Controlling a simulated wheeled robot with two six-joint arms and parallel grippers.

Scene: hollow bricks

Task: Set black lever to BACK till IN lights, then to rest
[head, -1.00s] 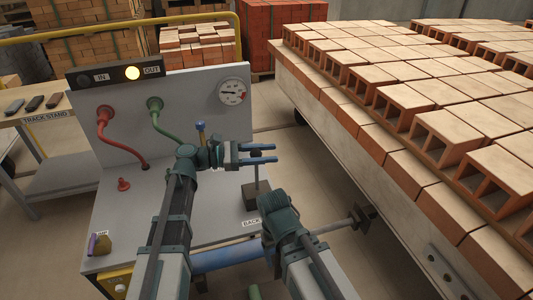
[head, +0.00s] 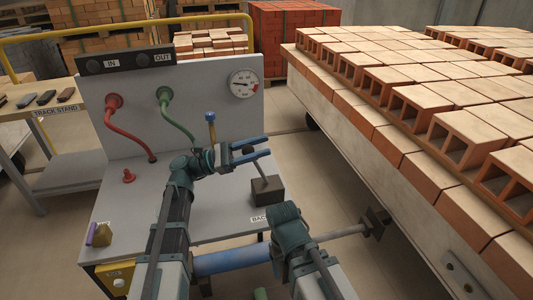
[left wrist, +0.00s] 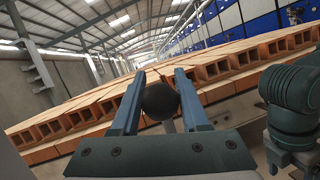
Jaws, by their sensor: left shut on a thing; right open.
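The black lever (head: 259,169) rises from a dark block (head: 267,191) on the grey console (head: 215,205), its rod leaning to the upper left. My left gripper (head: 267,146) is shut on the lever's top. In the left wrist view the round black knob (left wrist: 159,101) sits between the two fingers. The IN lamp (head: 95,66) and the OUT lamp (head: 143,59) are both dark. The BACK label (head: 262,219) is at the console's near right edge; the other end's label is hidden. My right gripper (head: 285,213) is low beside the console's front right, open, its fingers hard to make out.
A blue-topped lever (head: 211,130) stands just behind my left wrist. Red (head: 131,128) and green (head: 178,121) hoses run down the panel. A gauge (head: 244,84) is at its right. A long car of hollow bricks (head: 403,147) stands to the right.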

